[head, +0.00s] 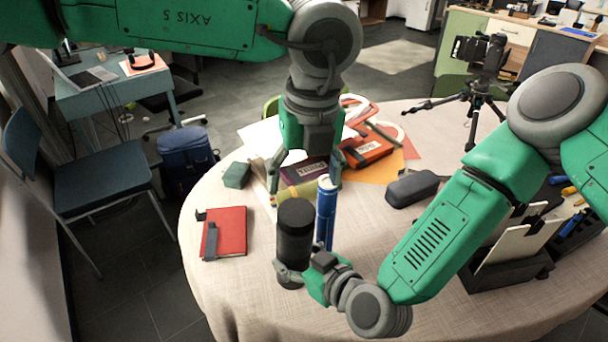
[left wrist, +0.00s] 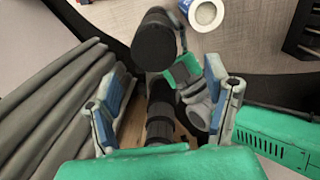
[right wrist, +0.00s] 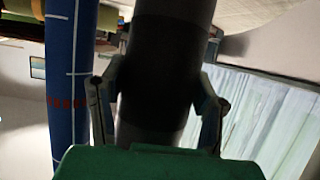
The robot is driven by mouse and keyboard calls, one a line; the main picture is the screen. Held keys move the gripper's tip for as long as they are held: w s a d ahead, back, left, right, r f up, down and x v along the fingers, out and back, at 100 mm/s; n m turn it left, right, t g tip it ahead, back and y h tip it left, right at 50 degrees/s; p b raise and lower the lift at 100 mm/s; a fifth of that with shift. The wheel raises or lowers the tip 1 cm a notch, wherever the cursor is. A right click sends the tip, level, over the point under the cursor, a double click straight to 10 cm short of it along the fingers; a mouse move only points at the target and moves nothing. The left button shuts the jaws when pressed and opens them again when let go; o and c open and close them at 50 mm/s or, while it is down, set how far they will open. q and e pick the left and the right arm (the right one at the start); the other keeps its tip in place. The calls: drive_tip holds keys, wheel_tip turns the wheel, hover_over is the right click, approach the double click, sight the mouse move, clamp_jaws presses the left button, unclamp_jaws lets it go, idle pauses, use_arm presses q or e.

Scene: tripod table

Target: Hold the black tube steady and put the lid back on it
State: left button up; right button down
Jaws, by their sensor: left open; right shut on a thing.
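The black tube (head: 294,243) stands upright near the front of the round table, left of the blue tube. My right gripper (head: 291,277) is shut around its lower part; the right wrist view shows a finger on each side of the tube (right wrist: 165,70). Its upper section is slightly wider and looks like the lid, but I cannot tell how it is seated. No separate lid shows. My left gripper (head: 304,182) is open and empty, pointing down behind and above the tube. The left wrist view shows the tube's dark round top (left wrist: 154,42) beyond the open fingers.
A blue tube (head: 326,212) stands close to the right of the black tube. A red notebook (head: 230,230) lies left on the table (head: 230,290). Bare cloth lies front left.

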sight(299, 211)
use_arm(q)
drive_tip(key=shift+s+a, duration=0.1)
drive_tip(key=shift+a, duration=0.2)
use_arm(e)
drive_tip(key=shift+a, duration=0.25)
use_arm(q)
drive_tip(key=shift+f, duration=0.1)
wheel_tip(299, 211, down, 7)
drive_tip(key=shift+a+r, duration=0.1)
drive_tip(key=shift+r, duration=0.1)
use_arm(e)
drive_tip(key=shift+d, duration=0.1)
use_arm(q)
drive_tip(key=shift+w+a+f, duration=0.1)
drive_tip(key=shift+w+f, duration=0.1)
drive_tip(key=shift+f, duration=0.4)
